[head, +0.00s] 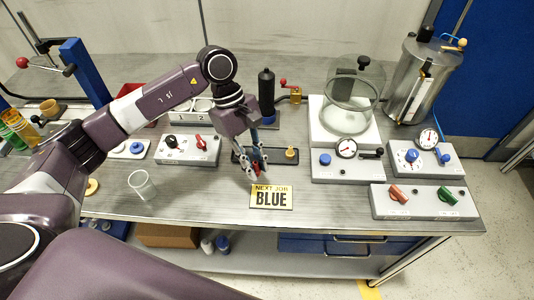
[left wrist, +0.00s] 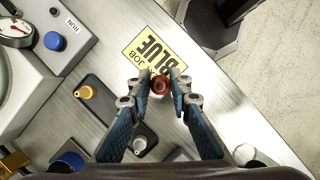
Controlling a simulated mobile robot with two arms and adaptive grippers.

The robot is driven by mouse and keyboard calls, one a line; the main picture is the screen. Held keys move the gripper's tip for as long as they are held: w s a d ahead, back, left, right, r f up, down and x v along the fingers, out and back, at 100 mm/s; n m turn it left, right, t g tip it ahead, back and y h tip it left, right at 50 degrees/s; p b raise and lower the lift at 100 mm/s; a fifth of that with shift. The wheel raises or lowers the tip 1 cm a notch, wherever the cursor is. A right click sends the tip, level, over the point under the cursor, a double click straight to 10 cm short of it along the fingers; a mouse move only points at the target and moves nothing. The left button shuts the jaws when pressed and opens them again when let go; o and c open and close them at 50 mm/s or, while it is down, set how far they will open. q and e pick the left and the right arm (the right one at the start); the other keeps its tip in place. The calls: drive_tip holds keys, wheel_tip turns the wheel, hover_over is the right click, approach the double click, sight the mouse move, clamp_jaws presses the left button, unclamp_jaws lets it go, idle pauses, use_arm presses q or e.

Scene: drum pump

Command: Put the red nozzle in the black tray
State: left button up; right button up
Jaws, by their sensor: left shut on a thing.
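My left gripper (head: 254,170) points down over the table, just in front of the black tray (head: 276,155). It is shut on the red nozzle (left wrist: 160,84), which shows between the fingertips (left wrist: 160,88) in the left wrist view. In the head view the fingers mostly hide the nozzle. The black tray (left wrist: 105,118) lies to the lower left of the held nozzle in the wrist view. An orange nozzle (left wrist: 86,91) and a pale grey piece (left wrist: 140,145) stand on the tray; the fingers cover part of it. My right gripper is not in view.
A yellow sign reading "NEXT JOB BLUE" (head: 271,197) lies in front of the tray near the table edge. A black bottle (head: 266,92) stands behind the tray. Control boxes (head: 188,150) flank it. A clear cup (head: 142,185) stands to the left.

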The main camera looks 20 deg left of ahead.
use_arm(q)
drive_tip(key=w+d+r+n+t+b, duration=0.1)
drive_tip(key=w+r+n+t, duration=0.2)
drive_tip(key=w+r+n, duration=0.4)
wheel_tip(320, 180, up, 5)
drive_tip(key=n+t+y, duration=0.2)
drive_tip(key=n+t, duration=0.1)
drive_tip(key=n, duration=0.7)
hover_over(277, 153)
drive_tip(key=s, duration=0.2)
drive_tip(key=f+p, duration=0.1)
drive_tip(key=f, duration=0.8)
drive_tip(key=f+p, duration=0.1)
drive_tip(key=f, duration=0.4)
drive_tip(key=shift+w+a+f+p, duration=0.1)
drive_tip(key=shift+w+a+p, duration=0.1)
drive_tip(key=shift+a+p, duration=0.15)
wheel_tip(277, 153, down, 5)
drive_tip(key=shift+r+p, duration=0.1)
drive_tip(key=shift+p, duration=0.4)
drive_tip(key=shift+f, duration=0.2)
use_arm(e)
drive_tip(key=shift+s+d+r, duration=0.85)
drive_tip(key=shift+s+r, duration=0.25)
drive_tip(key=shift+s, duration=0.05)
